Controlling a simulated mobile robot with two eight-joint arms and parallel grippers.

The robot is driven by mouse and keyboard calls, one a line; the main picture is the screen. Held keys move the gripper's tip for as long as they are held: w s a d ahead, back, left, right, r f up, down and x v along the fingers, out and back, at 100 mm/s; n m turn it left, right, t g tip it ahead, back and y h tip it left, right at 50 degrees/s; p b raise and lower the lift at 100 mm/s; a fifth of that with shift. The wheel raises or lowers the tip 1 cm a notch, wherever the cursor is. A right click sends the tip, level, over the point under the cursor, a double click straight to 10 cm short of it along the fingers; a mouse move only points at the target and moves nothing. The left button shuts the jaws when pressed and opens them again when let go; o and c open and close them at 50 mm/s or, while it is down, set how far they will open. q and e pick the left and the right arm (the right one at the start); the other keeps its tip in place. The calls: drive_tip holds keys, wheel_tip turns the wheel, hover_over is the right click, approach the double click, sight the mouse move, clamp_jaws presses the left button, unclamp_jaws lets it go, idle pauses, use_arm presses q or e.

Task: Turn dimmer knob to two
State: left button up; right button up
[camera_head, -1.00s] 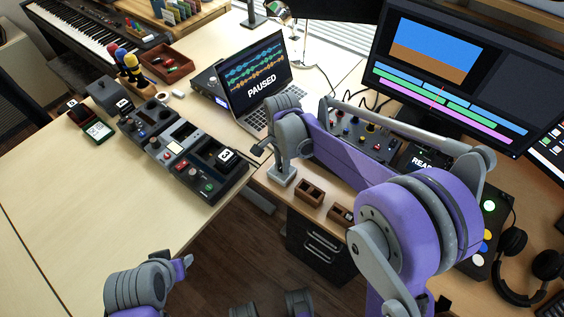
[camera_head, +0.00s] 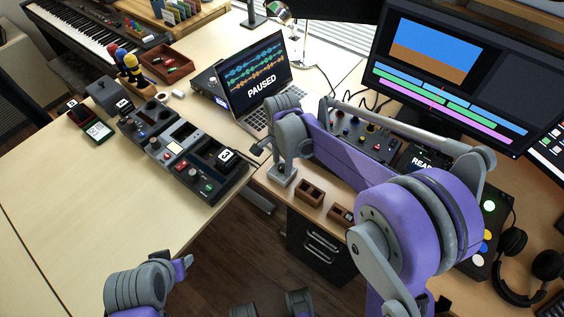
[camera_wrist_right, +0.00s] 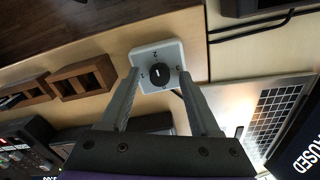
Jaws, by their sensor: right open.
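The dimmer is a pale square plate (camera_wrist_right: 145,52) with a round black knob (camera_wrist_right: 158,74) at its middle and small numerals around it. A short light mark shows on the knob; which numeral it points to is too small to tell. In the head view the dimmer plate (camera_head: 283,179) sits at the desk edge below my right gripper (camera_head: 271,155). In the right wrist view that gripper (camera_wrist_right: 159,76) is open, one finger on each side of the knob, with visible gaps. My left gripper (camera_head: 184,266) is low at the left, its jaws unclear.
Two small wooden holders (camera_head: 311,192) stand beside the dimmer. A laptop (camera_head: 262,88) reading PAUSED is behind it, and a control box (camera_head: 352,137) with knobs is to the right. Dark modules (camera_head: 181,146) line the left table, which has clear surface in front.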

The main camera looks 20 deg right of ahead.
sight(283, 167)
wheel_tip(283, 167, up, 11)
drive_tip(key=p, duration=0.1)
idle(0.4)
drive_tip(key=shift+f, duration=0.1)
drive_tip(key=s+d+r+n+t+p, duration=0.1)
drive_tip(key=s+d+n+t+p, duration=0.1)
drive_tip(key=s+n, duration=0.5)
drive_tip(key=s+d+r+n+t+p, duration=0.1)
drive_tip(key=s+n+p, duration=0.4)
drive_tip(key=s, duration=0.8)
drive_tip(key=shift+s+d+n+t, duration=0.4)
drive_tip(key=shift+d+n+t, duration=0.45)
drive_tip(key=shift+n+t, duration=0.3)
drive_tip(key=shift+c, duration=0.8)
drive_tip(key=shift+d, duration=0.1)
drive_tip(key=shift+c, duration=0.2)
